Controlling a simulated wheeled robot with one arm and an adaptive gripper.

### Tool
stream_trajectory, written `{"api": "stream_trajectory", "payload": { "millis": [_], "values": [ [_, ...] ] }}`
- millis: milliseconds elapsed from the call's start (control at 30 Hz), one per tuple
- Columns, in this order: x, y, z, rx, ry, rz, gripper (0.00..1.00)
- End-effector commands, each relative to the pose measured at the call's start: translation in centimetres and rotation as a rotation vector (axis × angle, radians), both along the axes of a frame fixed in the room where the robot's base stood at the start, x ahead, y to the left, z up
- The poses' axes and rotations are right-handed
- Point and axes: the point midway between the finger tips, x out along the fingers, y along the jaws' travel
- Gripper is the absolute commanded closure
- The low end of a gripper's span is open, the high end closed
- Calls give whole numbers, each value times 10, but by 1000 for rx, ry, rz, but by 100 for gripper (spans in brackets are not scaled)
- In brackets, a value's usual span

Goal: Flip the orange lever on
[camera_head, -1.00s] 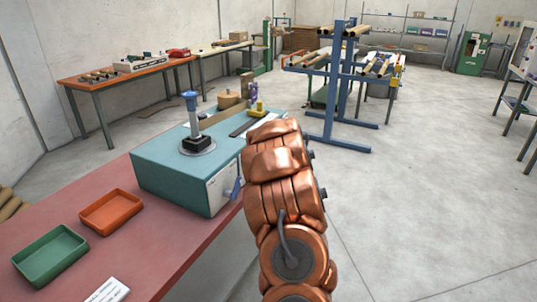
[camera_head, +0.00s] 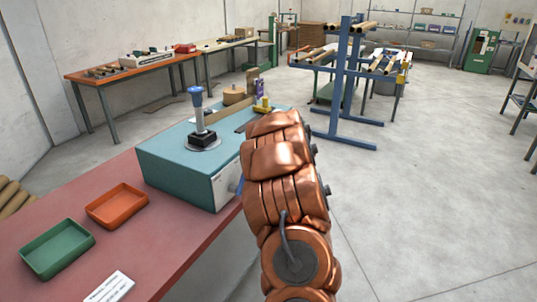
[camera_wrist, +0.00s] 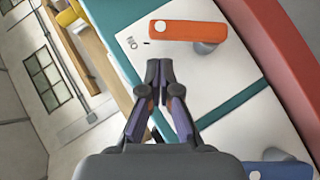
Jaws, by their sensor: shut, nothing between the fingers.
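The orange lever (camera_wrist: 190,35) is in the upper part of the wrist view, on the white face (camera_wrist: 215,85) of the machine. It has a white dot near its left end and a grey pivot under its right end. My gripper (camera_wrist: 159,68) is shut and empty, its tips a little below the lever's left end in the picture and apparently apart from it. A small printed mark (camera_wrist: 132,43) sits left of the lever. In the head view, the orange lever and my gripper are hidden behind my arm; the teal machine (camera_head: 165,160) stands on the red table.
A blue lever (camera_wrist: 278,169) is at the lower right of the wrist view. An orange tray (camera_head: 117,207) and a green tray (camera_head: 57,249) lie on the red table (camera_head: 170,240). A blue rack (camera_head: 346,80) stands behind.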

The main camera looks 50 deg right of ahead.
Motion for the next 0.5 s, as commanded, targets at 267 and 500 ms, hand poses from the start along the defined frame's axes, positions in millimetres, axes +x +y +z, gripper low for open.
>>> {"api": "stream_trajectory", "payload": {
  "millis": [267, 500],
  "values": [
    [-13, 23, 16, -1, 0, 2, 100],
    [-36, 37, 29, -2, -1, 3, 100]
  ]
}}
